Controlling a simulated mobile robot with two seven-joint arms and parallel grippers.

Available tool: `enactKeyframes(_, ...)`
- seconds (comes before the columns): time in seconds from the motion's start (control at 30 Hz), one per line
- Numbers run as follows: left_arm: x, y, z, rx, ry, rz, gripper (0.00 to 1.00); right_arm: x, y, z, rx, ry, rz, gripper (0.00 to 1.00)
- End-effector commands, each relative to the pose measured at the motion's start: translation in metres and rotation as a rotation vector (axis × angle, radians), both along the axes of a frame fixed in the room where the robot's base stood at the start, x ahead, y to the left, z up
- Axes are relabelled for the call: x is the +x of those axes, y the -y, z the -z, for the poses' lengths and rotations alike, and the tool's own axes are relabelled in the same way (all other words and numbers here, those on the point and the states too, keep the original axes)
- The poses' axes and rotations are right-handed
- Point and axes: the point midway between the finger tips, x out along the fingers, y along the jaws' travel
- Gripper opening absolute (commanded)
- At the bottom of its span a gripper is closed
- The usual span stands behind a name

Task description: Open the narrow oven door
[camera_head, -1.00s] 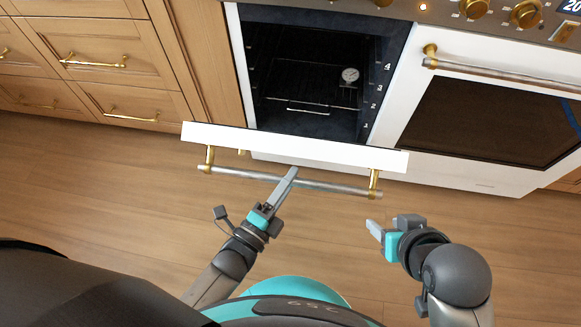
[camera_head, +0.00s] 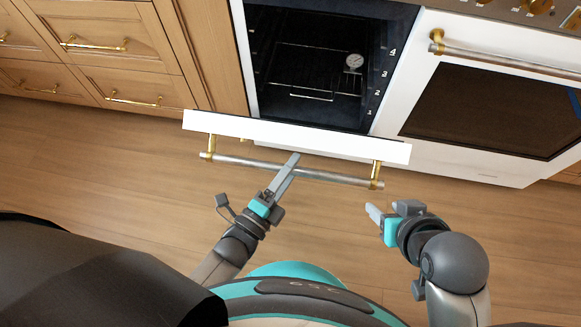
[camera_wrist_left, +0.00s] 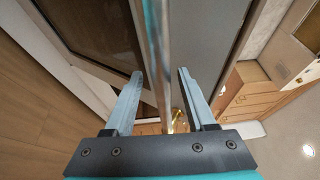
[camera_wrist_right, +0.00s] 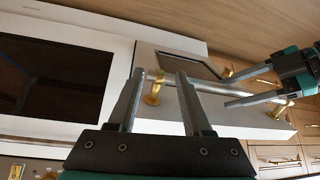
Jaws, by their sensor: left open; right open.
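The narrow oven door (camera_head: 300,136) is swung down and out, seen from above by its white top edge. The dark oven cavity (camera_head: 315,70) behind it is exposed, with a rack and a round dial gauge (camera_head: 354,62). The door's silver bar handle (camera_head: 240,162) sits on brass posts. My left gripper (camera_head: 290,167) is open, its fingers on either side of the bar; the bar also runs between them in the left wrist view (camera_wrist_left: 158,60). My right gripper (camera_head: 382,210) is open and empty, below the handle's right end in the head view.
A wider white oven (camera_head: 480,115) with a shut door and its own bar handle (camera_head: 500,58) stands to the right. Wooden drawers (camera_head: 110,50) with brass pulls are at the left. The wooden floor (camera_head: 90,155) is clear.

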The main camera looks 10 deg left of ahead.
Motion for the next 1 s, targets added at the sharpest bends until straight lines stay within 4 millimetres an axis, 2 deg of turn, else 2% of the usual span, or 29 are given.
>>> enactKeyframes(0.33,-0.002,-0.001,-0.001,0.000,0.003,0.001,0.56,-0.001,0.001,0.000,-0.003,-0.006,0.000,0.50)
enactKeyframes(0.57,-0.020,-0.008,-0.001,0.000,0.000,0.001,0.56,-0.012,0.012,-0.006,-0.038,-0.090,0.021,0.50)
enactKeyframes(0.7,-0.050,-0.020,0.001,0.002,-0.006,0.001,0.56,-0.023,0.023,-0.006,-0.069,-0.178,0.040,0.50)
enactKeyframes(1.0,-0.112,-0.046,0.005,0.001,-0.004,0.000,0.56,-0.022,0.022,0.025,-0.074,-0.220,0.038,0.50)
